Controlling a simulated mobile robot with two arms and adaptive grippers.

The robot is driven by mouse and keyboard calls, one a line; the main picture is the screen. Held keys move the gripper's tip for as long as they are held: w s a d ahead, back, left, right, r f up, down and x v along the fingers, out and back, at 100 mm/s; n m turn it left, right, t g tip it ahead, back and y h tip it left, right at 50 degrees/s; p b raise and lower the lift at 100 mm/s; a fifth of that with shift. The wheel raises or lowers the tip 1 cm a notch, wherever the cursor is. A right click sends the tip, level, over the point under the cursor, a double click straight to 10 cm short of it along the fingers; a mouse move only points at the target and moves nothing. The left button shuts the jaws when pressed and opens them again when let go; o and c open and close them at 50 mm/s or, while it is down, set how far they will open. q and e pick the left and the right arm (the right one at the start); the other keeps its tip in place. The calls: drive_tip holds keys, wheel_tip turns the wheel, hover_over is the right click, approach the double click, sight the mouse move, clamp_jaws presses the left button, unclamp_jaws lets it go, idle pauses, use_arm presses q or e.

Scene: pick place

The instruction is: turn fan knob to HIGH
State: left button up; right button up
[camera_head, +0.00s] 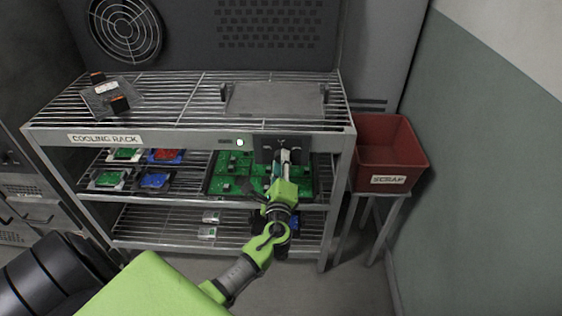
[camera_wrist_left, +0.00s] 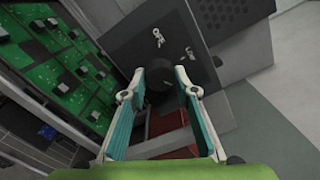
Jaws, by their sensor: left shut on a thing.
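The fan knob (camera_wrist_left: 159,82) is a dark round knob on a dark control panel (camera_wrist_left: 185,35) with small pale markings. The panel also shows in the head view (camera_head: 268,146), on the front edge of the cooling rack (camera_head: 190,138). My left gripper (camera_wrist_left: 160,88) has its fingers on both sides of the knob and is shut on it. In the head view my left gripper (camera_head: 283,160) reaches up to the panel and hides the knob. I cannot read which setting the knob points to. My right gripper is not in view.
A large green circuit board (camera_head: 236,172) lies on the shelf just behind and below the panel. Small green, red and blue boards (camera_head: 152,180) lie further left. A red scrap bin (camera_head: 385,150) stands to the right. A fan grille (camera_head: 124,28) is at the back left.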

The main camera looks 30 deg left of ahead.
use_arm(q)
drive_tip(key=shift+f+m, duration=0.1)
drive_tip(key=shift+m, duration=0.3)
drive_tip(key=o, duration=1.1)
drive_tip(key=v, duration=1.2)
